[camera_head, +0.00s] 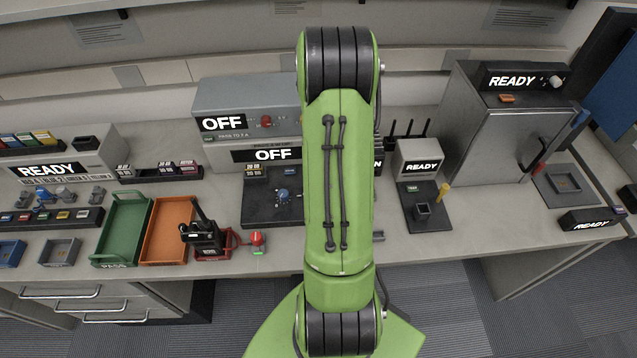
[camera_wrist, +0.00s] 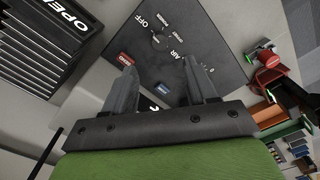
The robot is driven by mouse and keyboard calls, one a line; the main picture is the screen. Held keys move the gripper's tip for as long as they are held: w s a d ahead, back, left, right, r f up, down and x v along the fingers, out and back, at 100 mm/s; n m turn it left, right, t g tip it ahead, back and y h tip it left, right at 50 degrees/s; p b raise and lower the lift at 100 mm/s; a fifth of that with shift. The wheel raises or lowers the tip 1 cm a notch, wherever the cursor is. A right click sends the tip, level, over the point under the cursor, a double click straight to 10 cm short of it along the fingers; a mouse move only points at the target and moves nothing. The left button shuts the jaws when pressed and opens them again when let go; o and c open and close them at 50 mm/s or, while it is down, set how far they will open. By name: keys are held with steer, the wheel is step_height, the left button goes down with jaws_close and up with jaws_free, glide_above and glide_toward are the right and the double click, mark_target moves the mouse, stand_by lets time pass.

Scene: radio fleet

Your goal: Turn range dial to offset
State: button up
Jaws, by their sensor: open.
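In the wrist view a dark panel (camera_wrist: 215,60) carries a small round knob (camera_wrist: 160,39) with white lettering around it, including OFF and AIR; other lettering is too small to read surely. I cannot tell whether this knob is the range dial. My gripper (camera_wrist: 158,67) is open, with its two fingers apart over the panel. I see nothing between the fingers but panel, a red tag (camera_wrist: 125,59) and a blue tag (camera_wrist: 163,88). Whether the fingertips touch the panel is unclear. In the head view my green arm hides the gripper and the bench below it.
In the wrist view a black ribbed unit reading OPEN (camera_wrist: 68,22) is at left; a red button (camera_wrist: 265,58) is at right. In the head view a handheld radio (camera_head: 205,235) and green tray (camera_head: 122,228) stand left, a grey cabinet (camera_head: 510,125) right.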

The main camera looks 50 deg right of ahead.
steer(key=f+b, duration=0.1)
steer(key=f, duration=1)
steer(key=shift+w, duration=0.2)
steer(key=c, duration=1.1)
steer(key=shift+o, duration=0.2)
steer(key=shift+m, duration=0.4)
steer(key=m+b, duration=0.2)
steer(key=m, duration=0.2)
steer(key=shift+m, duration=0.3)
steer(key=m+b, duration=0.1)
steer(key=m, duration=0.5)
steer(key=shift+d, duration=0.1)
steer(key=m+b, duration=0.1)
steer(key=m, duration=0.5)
steer(key=shift+m+b, duration=0.3)
steer(key=m, duration=0.5)
steer(key=shift+m+b, duration=0.35)
steer(key=shift+m, duration=0.05)
